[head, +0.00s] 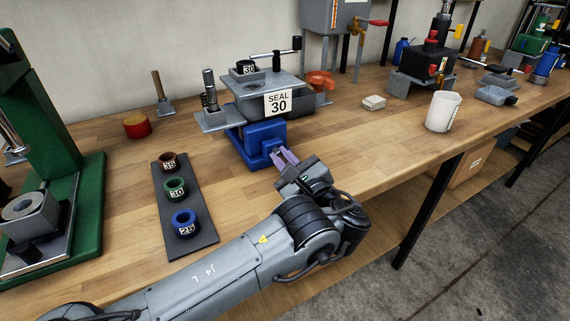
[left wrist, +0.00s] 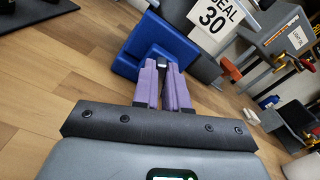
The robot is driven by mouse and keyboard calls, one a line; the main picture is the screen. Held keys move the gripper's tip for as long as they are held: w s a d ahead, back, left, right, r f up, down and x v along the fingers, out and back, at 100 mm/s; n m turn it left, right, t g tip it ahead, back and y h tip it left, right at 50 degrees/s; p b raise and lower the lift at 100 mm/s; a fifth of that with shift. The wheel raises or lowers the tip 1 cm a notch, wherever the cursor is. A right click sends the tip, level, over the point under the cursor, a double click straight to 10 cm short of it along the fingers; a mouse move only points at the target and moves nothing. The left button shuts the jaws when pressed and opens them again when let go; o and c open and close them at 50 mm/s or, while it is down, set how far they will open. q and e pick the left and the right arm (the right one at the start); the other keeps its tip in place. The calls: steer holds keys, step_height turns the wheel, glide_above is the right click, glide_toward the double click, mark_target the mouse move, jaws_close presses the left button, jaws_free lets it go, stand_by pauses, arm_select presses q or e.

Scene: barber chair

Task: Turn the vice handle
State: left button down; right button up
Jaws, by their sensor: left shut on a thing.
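A blue vice (head: 250,152) stands on the workbench below a grey block with a "SEAL 30" label (head: 278,102). The vice also shows in the left wrist view (left wrist: 135,46). My left gripper (head: 283,157) has purple fingers and is at the near right end of the vice. In the left wrist view its fingers (left wrist: 163,68) are shut on a dark, thin part, the vice handle (left wrist: 172,82), just in front of the blue face. Most of the handle is hidden between the fingers. My right gripper is in neither view.
A dark tray (head: 198,222) with three labelled rings lies left of the vice. A green press (head: 60,140) stands at far left. A white cup (head: 442,112) and a small pale block (head: 374,103) are to the right. The bench front is mostly clear.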

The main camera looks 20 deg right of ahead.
arm_select(q)
steer(key=n+b, duration=0.1)
steer(key=n, duration=0.1)
steer(key=n+b, duration=0.2)
steer(key=f+n+b, duration=0.1)
steer(key=n, duration=0.1)
steer(key=shift+a+n, duration=0.3)
steer(key=n+b, duration=0.3)
steer(key=shift+f, duration=0.1)
steer(key=shift+a+n+b, duration=0.1)
steer(key=shift+n+b, duration=0.9)
steer(key=shift+n, duration=0.5)
steer(key=c, duration=1.2)
jaws_free()
steer(key=shift+o, duration=0.2)
steer(key=shift+s, duration=0.1)
